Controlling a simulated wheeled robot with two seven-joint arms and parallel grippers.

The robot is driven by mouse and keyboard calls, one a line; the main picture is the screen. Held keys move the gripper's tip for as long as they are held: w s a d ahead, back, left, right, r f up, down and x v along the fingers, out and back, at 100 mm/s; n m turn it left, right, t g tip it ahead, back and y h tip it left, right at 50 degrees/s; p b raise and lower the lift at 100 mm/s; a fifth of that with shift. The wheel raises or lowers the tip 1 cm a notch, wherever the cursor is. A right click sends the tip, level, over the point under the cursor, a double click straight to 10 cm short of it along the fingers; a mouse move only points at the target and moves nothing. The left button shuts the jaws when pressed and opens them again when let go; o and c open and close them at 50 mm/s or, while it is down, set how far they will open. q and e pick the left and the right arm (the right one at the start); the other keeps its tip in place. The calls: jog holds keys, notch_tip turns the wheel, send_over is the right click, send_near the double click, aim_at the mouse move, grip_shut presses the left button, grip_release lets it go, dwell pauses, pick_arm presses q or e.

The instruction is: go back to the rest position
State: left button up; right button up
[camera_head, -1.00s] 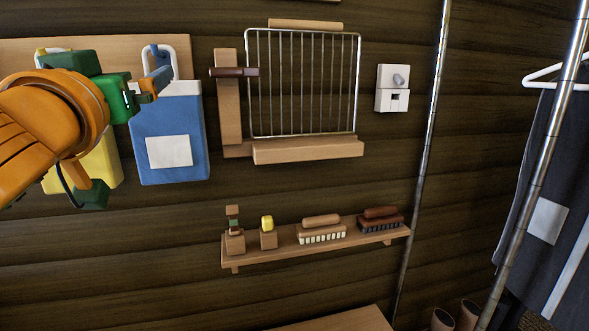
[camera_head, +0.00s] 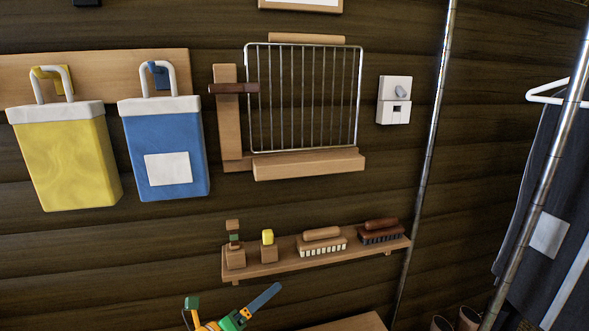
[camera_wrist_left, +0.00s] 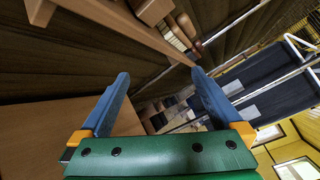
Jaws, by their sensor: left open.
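My left gripper (camera_head: 262,298) is low in the head view, below the brush shelf, with a green body and blue fingers. In the left wrist view its two blue fingers stand apart with nothing between them, so the gripper (camera_wrist_left: 159,75) is open and empty. The rest of the left arm is mostly below the head view's lower edge. My right gripper is not in view.
A yellow bag (camera_head: 66,160) and a blue bag (camera_head: 165,130) hang on the wall. A wire rack (camera_head: 303,100) and a shelf (camera_head: 290,268) with brushes are right of them. A metal pole (camera_head: 430,150) stands farther right. A wooden surface (camera_head: 350,323) lies low.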

pick_arm(q)
jog(key=s+a+f+n+g+y, duration=0.1)
jog(key=s+a+f+n+y, duration=0.25)
jog(key=f+n, duration=0.35)
jog(key=s+a+f+n+g+y, duration=0.1)
jog(key=s+a+f+n+y, duration=0.25)
jog(key=f, duration=0.55)
jog(key=s+a+f+n+g+y, duration=0.1)
jog(key=s+a+f+n, duration=0.1)
jog(key=s+f+n, duration=0.5)
jog(key=s+a+f+n+g, duration=0.1)
jog(key=s+f+n+g, duration=0.2)
jog(key=s, duration=0.8)
jog(key=s+f+n+g+y+p, duration=0.1)
jog(key=s+f+n+g, duration=0.2)
jog(key=s, duration=0.8)
jog(key=s+a+f+n+g+y, duration=0.1)
jog(key=s+f+n+g, duration=0.2)
jog(key=s+f+n, duration=0.3)
jog(key=s+f, duration=0.2)
jog(key=s, duration=0.3)
jog(key=shift+s+a+f+g+p, duration=0.3)
jog(key=shift+s+f+g+p, duration=0.05)
jog(key=shift+g+p, duration=0.05)
jog(key=shift+w+n, duration=0.1)
jog(key=shift+n, duration=0.15)
